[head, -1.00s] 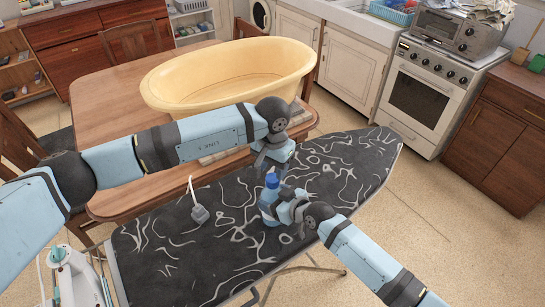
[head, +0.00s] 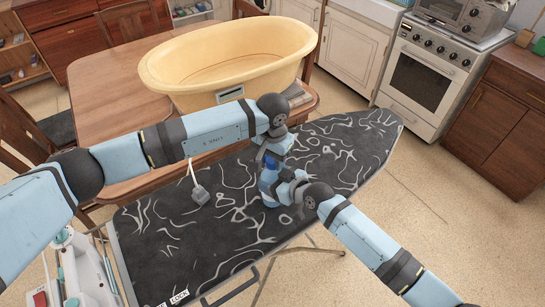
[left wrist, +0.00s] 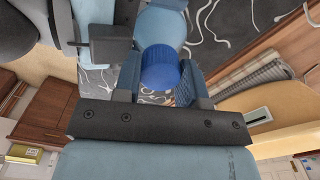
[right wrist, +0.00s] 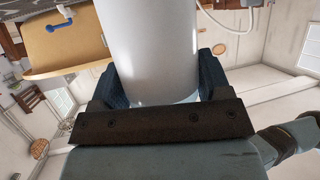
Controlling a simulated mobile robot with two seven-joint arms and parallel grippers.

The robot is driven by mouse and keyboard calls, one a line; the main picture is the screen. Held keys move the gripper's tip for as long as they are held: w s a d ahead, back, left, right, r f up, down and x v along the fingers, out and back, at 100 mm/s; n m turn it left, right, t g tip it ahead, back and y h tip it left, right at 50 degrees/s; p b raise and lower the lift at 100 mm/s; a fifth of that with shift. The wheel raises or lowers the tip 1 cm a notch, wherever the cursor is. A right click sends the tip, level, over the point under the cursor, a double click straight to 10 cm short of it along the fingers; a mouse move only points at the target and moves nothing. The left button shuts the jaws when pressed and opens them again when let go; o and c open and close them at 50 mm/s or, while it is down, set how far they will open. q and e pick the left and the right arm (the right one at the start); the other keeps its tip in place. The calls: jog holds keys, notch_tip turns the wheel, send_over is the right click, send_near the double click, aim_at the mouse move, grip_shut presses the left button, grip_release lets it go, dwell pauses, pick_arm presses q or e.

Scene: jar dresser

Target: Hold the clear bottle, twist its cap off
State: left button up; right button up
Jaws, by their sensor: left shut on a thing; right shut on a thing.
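The clear bottle (head: 268,182) stands upright on the patterned ironing board, and its pale body fills the upper middle of the right wrist view (right wrist: 148,50). Its blue cap (head: 271,162) is at the top, between the fingers of my left gripper (head: 270,155) in the left wrist view (left wrist: 161,68). My left gripper comes from above and is shut on the cap. My right gripper (head: 275,187) comes from the right and is shut around the bottle's body. The seam between cap and bottle is hidden, so I cannot tell whether they are apart.
The ironing board (head: 180,255) has clear room to the left and front. A grey plug-like object with a white cord (head: 200,194) lies left of the bottle. A large yellow tub (head: 200,85) stands behind on the wooden table (head: 95,110).

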pick_arm(q)
jog(key=n, duration=1.4)
jog(key=shift+n, duration=0.3)
jog(key=n, duration=0.8)
jog(key=shift+n, duration=0.3)
jog(key=n, duration=0.6)
jog(key=shift+r+n, duration=0.1)
jog(key=shift+n, duration=0.2)
jog(key=n, duration=1.9)
jog(key=shift+n, duration=0.3)
jog(key=n, duration=0.4)
jog(key=shift+n, duration=0.4)
jog(key=shift+r, duration=0.3)
